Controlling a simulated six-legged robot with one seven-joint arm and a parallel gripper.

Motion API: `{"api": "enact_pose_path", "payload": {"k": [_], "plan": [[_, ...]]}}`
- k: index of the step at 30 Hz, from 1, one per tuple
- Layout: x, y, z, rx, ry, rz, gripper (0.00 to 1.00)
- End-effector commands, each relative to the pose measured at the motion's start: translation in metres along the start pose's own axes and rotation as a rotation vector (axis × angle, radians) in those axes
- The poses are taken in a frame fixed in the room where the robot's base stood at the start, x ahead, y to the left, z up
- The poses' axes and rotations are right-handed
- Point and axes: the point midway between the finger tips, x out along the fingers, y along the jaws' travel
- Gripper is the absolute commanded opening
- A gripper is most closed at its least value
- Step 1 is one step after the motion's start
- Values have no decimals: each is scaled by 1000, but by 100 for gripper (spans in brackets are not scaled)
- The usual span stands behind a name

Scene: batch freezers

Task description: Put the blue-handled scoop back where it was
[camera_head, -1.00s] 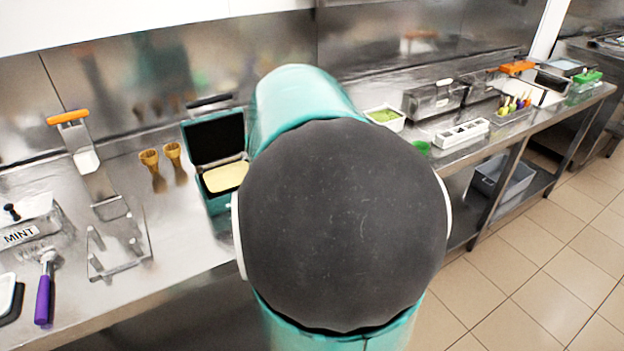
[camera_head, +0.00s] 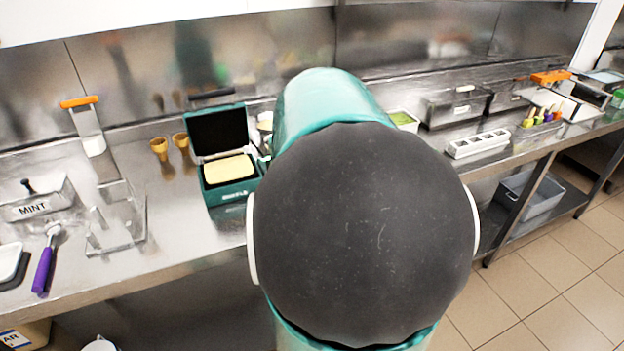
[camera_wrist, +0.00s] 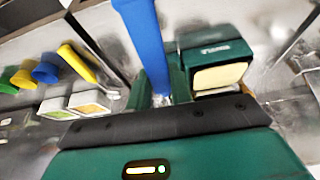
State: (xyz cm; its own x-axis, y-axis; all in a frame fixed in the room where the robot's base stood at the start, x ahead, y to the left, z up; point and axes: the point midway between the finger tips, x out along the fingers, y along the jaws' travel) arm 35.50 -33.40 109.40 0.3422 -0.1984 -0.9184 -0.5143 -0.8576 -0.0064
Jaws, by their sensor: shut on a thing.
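The blue-handled scoop shows in the wrist view as a blue handle (camera_wrist: 145,45) rising from between my fingers. My gripper (camera_wrist: 163,88) is shut on it, with a dark green finger on each side. The scoop's bowl end is not clearly visible. In the head view my own teal and dark grey arm fills the middle and hides both my gripper and the blue-handled scoop.
The steel counter (camera_head: 175,230) holds a green waffle-maker-like box (camera_head: 230,193), two cones (camera_head: 159,148), a purple-handled scoop (camera_head: 42,268) and a MINT tub (camera_head: 35,206). Tubs with pale contents (camera_wrist: 90,103) and a yellow-handled tool (camera_wrist: 76,63) show in the wrist view.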

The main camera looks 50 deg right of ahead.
Motion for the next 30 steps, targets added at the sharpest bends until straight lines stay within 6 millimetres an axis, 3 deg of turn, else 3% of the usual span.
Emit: {"api": "enact_pose_path", "payload": {"k": [8,18,24,30], "plan": [[18,14,-12,1,0,0,0],[68,60,-48,1,0,-3,0],[110,80,-52,-2,-1,-3,0],[127,90,-56,-3,1,-1,0]]}}
